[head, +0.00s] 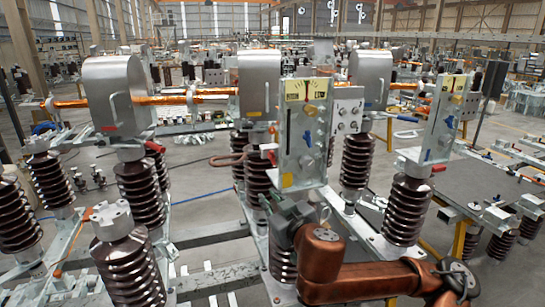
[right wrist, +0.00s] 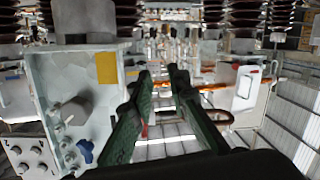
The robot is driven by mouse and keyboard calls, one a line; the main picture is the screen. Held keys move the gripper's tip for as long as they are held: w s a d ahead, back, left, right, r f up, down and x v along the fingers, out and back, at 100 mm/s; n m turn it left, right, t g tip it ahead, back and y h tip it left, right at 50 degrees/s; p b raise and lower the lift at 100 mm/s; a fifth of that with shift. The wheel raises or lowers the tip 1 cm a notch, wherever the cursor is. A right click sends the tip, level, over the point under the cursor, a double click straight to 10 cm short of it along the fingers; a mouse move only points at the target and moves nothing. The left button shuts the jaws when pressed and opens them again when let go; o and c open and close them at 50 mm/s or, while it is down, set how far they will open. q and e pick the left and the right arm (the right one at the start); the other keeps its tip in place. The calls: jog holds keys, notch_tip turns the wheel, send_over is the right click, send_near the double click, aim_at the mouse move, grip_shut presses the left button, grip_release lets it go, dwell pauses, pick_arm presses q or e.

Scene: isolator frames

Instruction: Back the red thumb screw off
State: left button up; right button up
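A small red part (head: 269,157), which may be the red thumb screw, shows at the left edge of the middle grey control panel (head: 293,145). Its shape is too small to make out. Other red parts show on the right panel (head: 438,168) and by the left insulator (head: 155,146). My right gripper (head: 272,207), with dark green fingers, is below the middle panel and apart from the red part. In the right wrist view, its fingers (right wrist: 160,75) are open with nothing between them, beside the panel face with its yellow label (right wrist: 107,68). My left gripper is not in view.
Brown ribbed insulators (head: 128,268) stand on a pale steel frame around the panel. Grey metal housings (head: 115,95) joined by an orange bar (head: 190,98) are above. A dark grey table (head: 480,190) stands at the right. Open floor (head: 190,185) shows at left of centre.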

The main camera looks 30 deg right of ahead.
jog(key=m+t+h, duration=0.1)
jog(key=m+t, duration=0.1)
send_near(272, 153)
jog(key=w, duration=0.1)
jog(key=x, duration=0.8)
jog(key=shift+d+r+p, duration=0.1)
jog(key=shift+d+p, duration=0.05)
jog(key=shift+p, duration=0.25)
jog(key=shift+h, duration=0.3)
grip_shut()
